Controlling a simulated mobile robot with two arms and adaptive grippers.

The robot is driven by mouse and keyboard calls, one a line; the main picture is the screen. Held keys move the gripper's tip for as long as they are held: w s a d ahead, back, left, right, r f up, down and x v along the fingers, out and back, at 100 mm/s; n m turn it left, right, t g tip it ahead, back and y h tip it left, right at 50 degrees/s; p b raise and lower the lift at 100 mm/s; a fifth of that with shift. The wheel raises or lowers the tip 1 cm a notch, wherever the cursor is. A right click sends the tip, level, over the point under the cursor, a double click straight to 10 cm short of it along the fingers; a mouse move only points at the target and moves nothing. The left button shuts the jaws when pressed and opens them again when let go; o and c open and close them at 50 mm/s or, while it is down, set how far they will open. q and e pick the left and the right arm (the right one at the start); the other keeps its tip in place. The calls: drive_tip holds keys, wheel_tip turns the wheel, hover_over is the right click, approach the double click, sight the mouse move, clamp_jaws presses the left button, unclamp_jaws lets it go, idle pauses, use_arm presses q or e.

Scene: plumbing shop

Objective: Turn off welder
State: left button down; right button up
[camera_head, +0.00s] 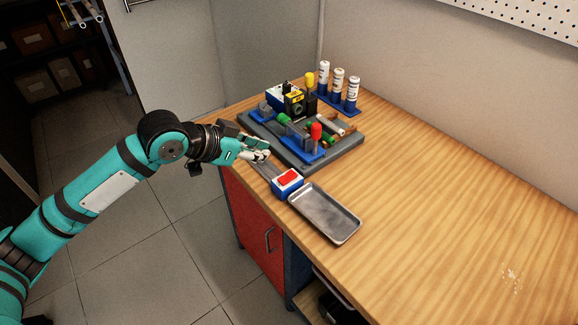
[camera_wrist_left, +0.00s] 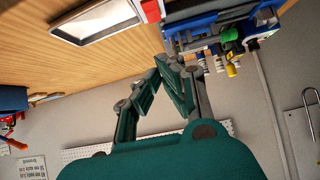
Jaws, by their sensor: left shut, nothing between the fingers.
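A small blue and white box with a red switch (camera_head: 288,178) stands near the left edge of the bench. My left gripper (camera_head: 264,156) is shut and empty, just behind and to the left of this box, apart from it. In the left wrist view the shut fingers (camera_wrist_left: 162,68) point toward the bench, and part of the red switch (camera_wrist_left: 151,10) shows at the top edge. Whether the switch is on or off cannot be told. A grey base (camera_head: 345,150) with blue fixtures and a black and yellow device (camera_head: 295,103) stands behind the gripper. My right gripper is not in view.
A metal tray (camera_head: 341,234) lies in front of the switch box, and shows in the left wrist view (camera_wrist_left: 62,32). White bottles (camera_head: 338,80) stand in a blue rack at the back. The wooden bench (camera_head: 440,190) is clear to the right. A red cabinet (camera_head: 252,232) is below.

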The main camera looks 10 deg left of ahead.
use_arm(q)
drive_tip(key=p, duration=0.2)
hover_over(290, 178)
drive_tip(key=a, duration=0.1)
drive_tip(key=f, duration=0.5)
drive_tip(key=shift+s+f, duration=0.2)
drive_tip(key=shift+s, duration=0.2)
drive_tip(key=f, duration=0.3)
drive_tip(key=shift+w+d+f+p, duration=0.25)
drive_tip(key=shift+w+d+p, duration=0.1)
drive_tip(key=shift+w, duration=0.05)
drive_tip(key=shift+f, duration=0.65)
drive_tip(key=shift+w+d+f, duration=0.1)
drive_tip(key=shift+d+f, duration=0.05)
drive_tip(key=shift+f, duration=0.15)
